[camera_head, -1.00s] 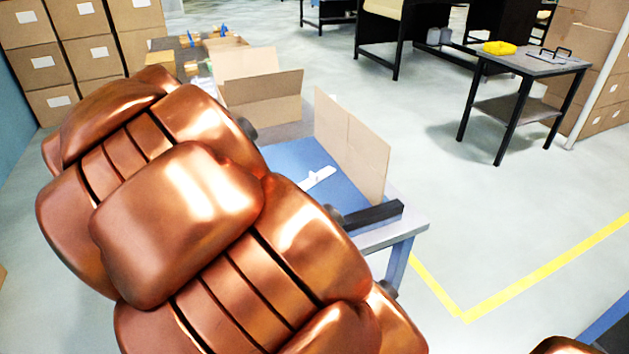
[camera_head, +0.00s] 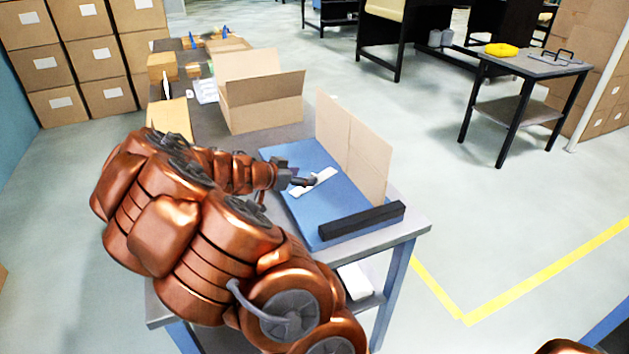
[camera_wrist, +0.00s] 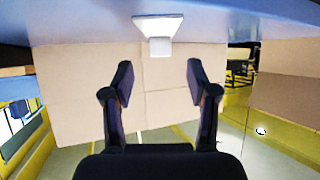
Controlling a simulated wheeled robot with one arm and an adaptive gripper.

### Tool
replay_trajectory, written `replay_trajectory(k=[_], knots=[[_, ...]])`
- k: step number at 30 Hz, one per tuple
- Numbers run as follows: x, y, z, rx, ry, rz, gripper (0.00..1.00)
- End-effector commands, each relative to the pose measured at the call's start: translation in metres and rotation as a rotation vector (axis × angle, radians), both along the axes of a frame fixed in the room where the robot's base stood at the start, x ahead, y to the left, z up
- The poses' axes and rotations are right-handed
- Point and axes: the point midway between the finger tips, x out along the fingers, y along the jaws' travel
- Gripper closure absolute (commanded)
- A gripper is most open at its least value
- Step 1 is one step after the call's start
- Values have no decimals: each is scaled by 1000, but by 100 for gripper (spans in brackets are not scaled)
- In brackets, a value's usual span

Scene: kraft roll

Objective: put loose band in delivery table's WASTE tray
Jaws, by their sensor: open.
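A flat white strip (camera_head: 323,177), perhaps the loose band, lies on the blue mat (camera_head: 290,160) of the near table. My gripper (camera_head: 304,182) is just over or beside it; I cannot tell whether they touch. In the wrist view my gripper (camera_wrist: 158,82) is open with nothing between its fingers. A white piece (camera_wrist: 158,32) shows beyond the fingertips, against the table surface. A small dark table (camera_head: 530,64) at the back right holds a yellow item (camera_head: 501,49) and a grey tray-like piece with handles (camera_head: 563,62). No WASTE label is readable.
An upright cardboard panel (camera_head: 352,150) stands along the mat's right side. A black bar (camera_head: 362,220) lies at the mat's front edge. An open carton (camera_head: 265,105) stands behind the mat. Stacked boxes (camera_head: 85,60) are at the back left. The floor (camera_head: 480,230) at right is clear.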

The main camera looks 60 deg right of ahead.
Motion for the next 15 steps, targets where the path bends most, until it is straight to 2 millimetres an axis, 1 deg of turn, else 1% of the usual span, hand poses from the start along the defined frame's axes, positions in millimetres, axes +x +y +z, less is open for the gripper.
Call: replay_trajectory(k=[7,12,15], knots=[[-5,-18,-8,3,2,-3,42],[-8,-39,-17,6,4,-1,42],[-10,-48,-22,3,2,-1,42]])
